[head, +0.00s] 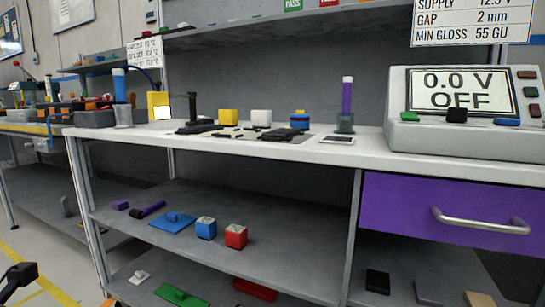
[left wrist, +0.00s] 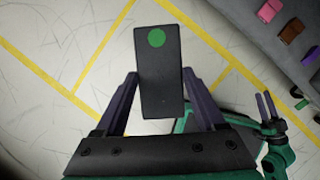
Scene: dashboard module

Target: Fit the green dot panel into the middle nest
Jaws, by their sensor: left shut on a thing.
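The green dot panel (left wrist: 160,85), a dark rectangular block with a green dot near its far end, is held between the purple fingers of my left gripper (left wrist: 161,105) in the left wrist view. It is over the open floor, away from the bench. My right gripper (left wrist: 266,107) shows at the right of that view, its two thin fingers apart with nothing between them. In the head view, a dark fixture area (head: 262,133) with small black parts lies on the bench top. The middle nest is too small to make out there.
The white bench top (head: 370,152) carries yellow, white and blue blocks, a purple-handled tool (head: 347,95) and a supply console (head: 460,95) reading 0.0 V OFF. A purple drawer (head: 440,215) is closed. Lower shelves hold blue (head: 206,228) and red (head: 236,236) blocks.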

